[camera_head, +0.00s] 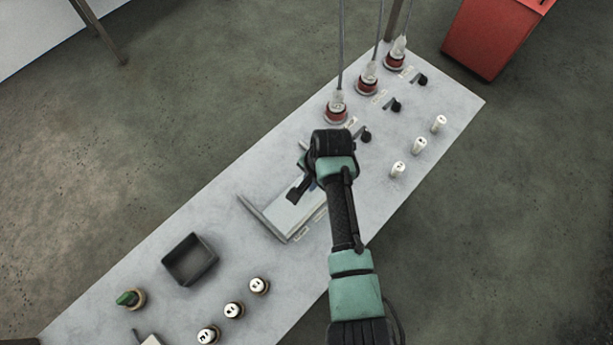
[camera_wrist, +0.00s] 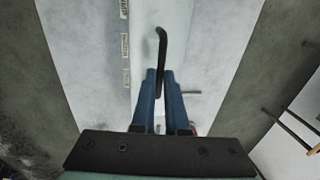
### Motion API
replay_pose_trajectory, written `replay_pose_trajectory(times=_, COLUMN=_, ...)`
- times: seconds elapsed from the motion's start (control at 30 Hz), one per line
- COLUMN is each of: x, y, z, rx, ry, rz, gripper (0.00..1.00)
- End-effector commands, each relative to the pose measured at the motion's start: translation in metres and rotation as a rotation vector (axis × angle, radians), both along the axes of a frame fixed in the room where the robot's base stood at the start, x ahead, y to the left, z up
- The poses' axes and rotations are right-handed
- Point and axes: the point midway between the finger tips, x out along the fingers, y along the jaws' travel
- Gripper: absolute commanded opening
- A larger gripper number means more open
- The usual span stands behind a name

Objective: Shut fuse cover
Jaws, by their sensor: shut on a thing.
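The fuse cover appears to be the pale grey panel (camera_head: 292,212) near the middle of the worktop; I cannot tell exactly how far open it stands. In the wrist view a pale panel (camera_wrist: 172,25) runs under my gripper. A dark bent handle (camera_wrist: 162,48) rises from it. My gripper (camera_wrist: 159,78) has its blue fingers shut on this handle, one on each side. In the head view my gripper (camera_head: 299,188) is over the panel, and my wrist hides part of it.
A dark square tray (camera_head: 190,259) and a green knob (camera_head: 130,298) lie toward the lower left. White numbered cylinders (camera_head: 420,145) stand at the right edge. Red-based posts with cables (camera_head: 336,110) stand behind my wrist, near small black knobs (camera_head: 396,105). A red box (camera_head: 490,40) stands beyond the worktop.

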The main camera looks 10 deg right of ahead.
Motion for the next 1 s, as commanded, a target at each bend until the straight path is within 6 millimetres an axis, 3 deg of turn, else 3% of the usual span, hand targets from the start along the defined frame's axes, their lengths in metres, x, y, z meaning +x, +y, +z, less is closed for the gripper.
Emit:
replay_pose_trajectory(times=0.13, x=-0.002, y=-0.001, z=-0.003, rx=-0.002, ry=0.006, rz=-0.002, gripper=0.00)
replay_pose_trajectory(times=0.17, x=-0.002, y=-0.001, z=-0.003, rx=-0.002, ry=0.006, rz=-0.002, gripper=0.18)
replay_pose_trajectory(times=0.3, x=-0.001, y=0.000, z=-0.002, rx=0.000, ry=0.005, rz=-0.002, gripper=0.42)
replay_pose_trajectory(times=0.7, x=-0.001, y=0.001, z=0.003, rx=0.002, ry=0.000, rz=0.000, gripper=0.42)
replay_pose_trajectory(times=1.0, x=-0.007, y=-0.004, z=0.048, rx=0.002, ry=-0.004, rz=0.000, gripper=0.42)
